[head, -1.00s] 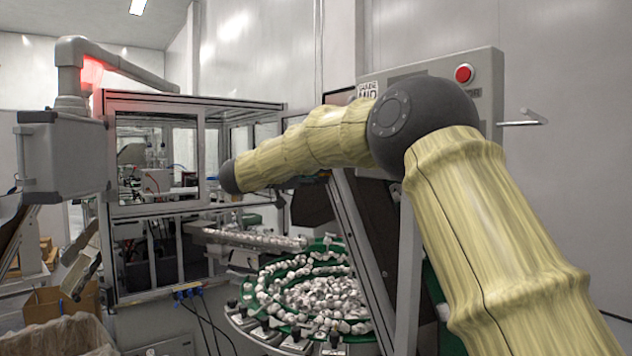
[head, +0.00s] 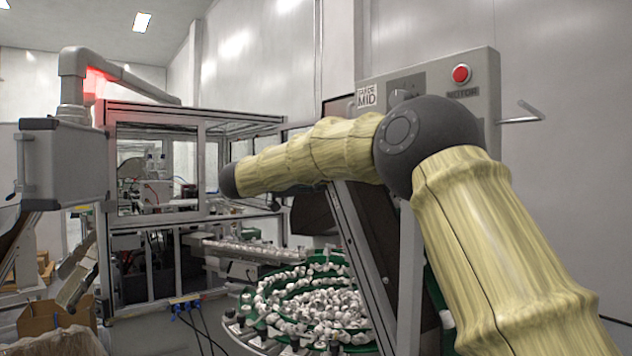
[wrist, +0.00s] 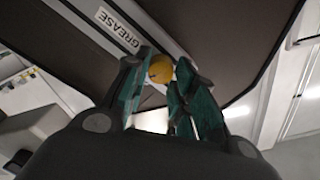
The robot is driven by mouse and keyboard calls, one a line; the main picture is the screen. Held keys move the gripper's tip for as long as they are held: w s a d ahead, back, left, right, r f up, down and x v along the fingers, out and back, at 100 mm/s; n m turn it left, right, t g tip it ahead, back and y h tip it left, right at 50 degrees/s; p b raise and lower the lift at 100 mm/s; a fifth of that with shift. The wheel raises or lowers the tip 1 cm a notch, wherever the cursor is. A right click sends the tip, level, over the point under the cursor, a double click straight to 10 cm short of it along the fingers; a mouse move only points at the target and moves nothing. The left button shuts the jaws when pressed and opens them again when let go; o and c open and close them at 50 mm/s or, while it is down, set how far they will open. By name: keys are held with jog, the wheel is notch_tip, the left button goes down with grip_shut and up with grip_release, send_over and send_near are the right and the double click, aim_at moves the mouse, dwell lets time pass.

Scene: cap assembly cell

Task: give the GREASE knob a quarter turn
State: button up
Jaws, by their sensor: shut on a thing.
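The GREASE knob (wrist: 159,69) is a small round yellow-orange knob beside the white GREASE label (wrist: 117,27) on a grey strip in the wrist view. My gripper (wrist: 163,62) has its teal-padded fingers on either side of the knob and is shut on it. The fingers hide part of the knob's sides, and no pointer mark shows on it. In the head view my arm hides the knob, and the fingers cannot be made out.
A grey control panel (head: 482,130) with a red button (head: 460,74) stands above my arm. A green feeder bowl (head: 262,322) full of white caps lies below. A framed machine enclosure (head: 110,160) stands at left. A handle (head: 520,114) sticks out at right.

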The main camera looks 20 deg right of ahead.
jog(key=shift+f, duration=0.1)
jog(key=o, duration=1)
jog(key=shift+o, duration=0.2)
jog(key=shift+a, duration=0.15)
jog(key=v, duration=1.1)
jog(key=shift+a, duration=0.4)
jog(key=shift+s, duration=0.1)
